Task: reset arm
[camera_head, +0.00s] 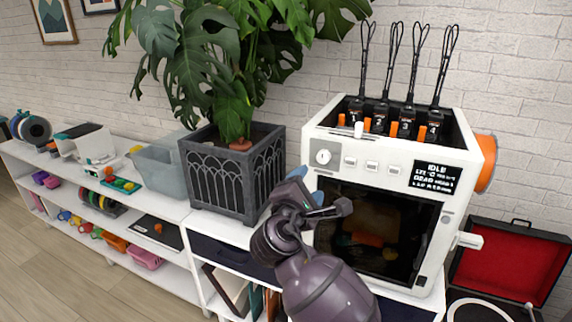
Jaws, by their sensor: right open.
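My right arm, dark purple-grey, rises from the bottom middle of the head view. Its gripper (319,192) is open, with blue showing at the fingers. It is in front of the lower left part of a white 3D printer (375,155) and beside a dark planter (228,175). I see nothing held between the fingers. I cannot tell whether it touches the printer. My left gripper is not in view.
The printer, with a dark door (372,232), stands on a white shelf unit (160,207). A large leafy plant (200,60) fills the planter. A grey bin (163,160) is left of it. An open red-lined turntable case (512,262) is at the right. Wooden floor (60,275) is clear.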

